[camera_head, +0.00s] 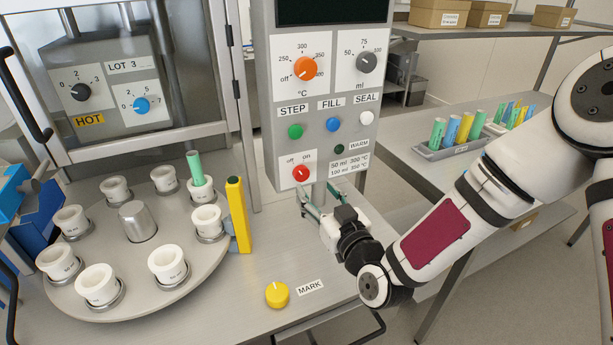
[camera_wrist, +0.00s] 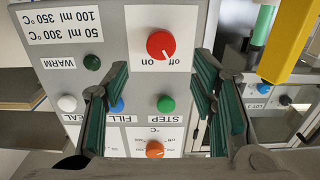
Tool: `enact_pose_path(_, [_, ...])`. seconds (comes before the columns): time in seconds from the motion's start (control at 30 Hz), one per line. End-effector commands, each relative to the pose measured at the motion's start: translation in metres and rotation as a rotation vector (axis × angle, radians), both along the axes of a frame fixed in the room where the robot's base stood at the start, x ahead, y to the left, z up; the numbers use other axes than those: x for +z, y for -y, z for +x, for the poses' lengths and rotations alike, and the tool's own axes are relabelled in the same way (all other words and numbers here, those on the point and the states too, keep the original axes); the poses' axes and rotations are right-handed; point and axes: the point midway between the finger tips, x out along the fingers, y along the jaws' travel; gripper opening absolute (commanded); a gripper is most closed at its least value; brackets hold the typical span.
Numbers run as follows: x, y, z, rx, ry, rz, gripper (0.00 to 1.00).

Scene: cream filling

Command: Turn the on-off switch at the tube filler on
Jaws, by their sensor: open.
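The on-off switch is a red round knob (camera_head: 301,173) on a white plate low on the tube filler's grey panel (camera_head: 268,130). Its white pointer line leans toward "off". In the upside-down wrist view the red knob (camera_wrist: 160,45) is above the middle, with its mark toward "off". My gripper (camera_head: 318,192) is open and empty, just below and in front of the knob in the head view. In the wrist view its green-padded fingers (camera_wrist: 160,85) are spread to both sides of the panel's middle. No contact with the knob is visible.
Above the switch are the green STEP button (camera_head: 295,131), blue FILL button (camera_head: 333,125) and white SEAL button (camera_head: 366,118). The round carousel (camera_head: 205,268) with white cups and a yellow post (camera_head: 238,215) stand left. A yellow MARK knob (camera_head: 277,295) is on the table.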

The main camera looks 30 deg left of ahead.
Motion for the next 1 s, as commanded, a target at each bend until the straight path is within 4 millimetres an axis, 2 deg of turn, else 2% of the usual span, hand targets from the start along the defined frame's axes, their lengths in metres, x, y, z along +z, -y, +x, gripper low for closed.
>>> enact_pose_path(0.2, [0.000, -0.032, 0.026, 0.000, 0.000, 0.001, 0.52])
enact_pose_path(0.4, [0.000, -0.050, 0.042, 0.000, 0.000, 0.000, 0.52])
enact_pose_path(0.8, [0.000, -0.055, 0.047, 0.000, -0.001, -0.001, 0.52])
enact_pose_path(0.83, [0.000, -0.055, 0.047, 0.000, -0.001, -0.001, 0.50])
enact_pose_path(1.0, [0.000, -0.055, 0.047, 0.000, -0.001, -0.001, 0.11])
